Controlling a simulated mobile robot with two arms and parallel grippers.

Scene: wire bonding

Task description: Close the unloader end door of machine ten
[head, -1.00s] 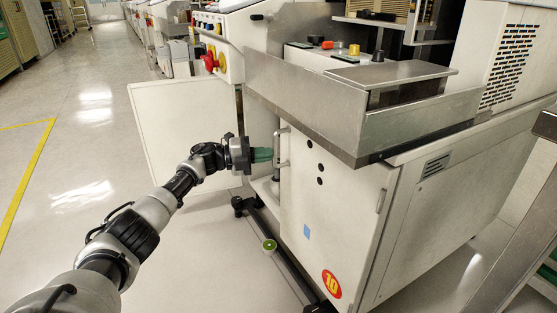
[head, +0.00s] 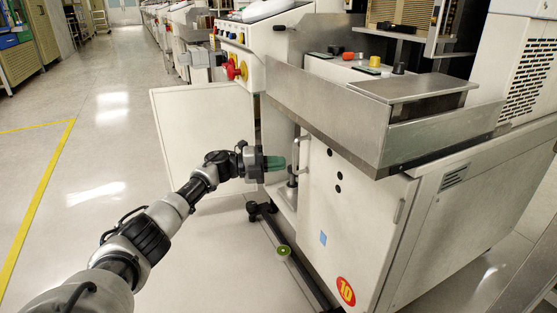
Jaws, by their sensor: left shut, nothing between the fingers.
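Machine ten is the white cabinet with the red and yellow "10" sticker (head: 346,291) on its front panel (head: 340,220). A plain white door panel (head: 195,145) stands swung open at the cabinet's left end, leaving a gap beside the front panel. A metal bar handle (head: 304,152) is at the front panel's upper left edge. My left gripper (head: 277,163), with green fingers, is shut and empty. It points right at the gap, between the open door and the bar handle. I cannot tell whether it touches anything. My right gripper is out of view.
A steel tray (head: 340,115) juts out above the front panel. A red and yellow switch group (head: 236,70) sits above the open door. The floor at left is clear.

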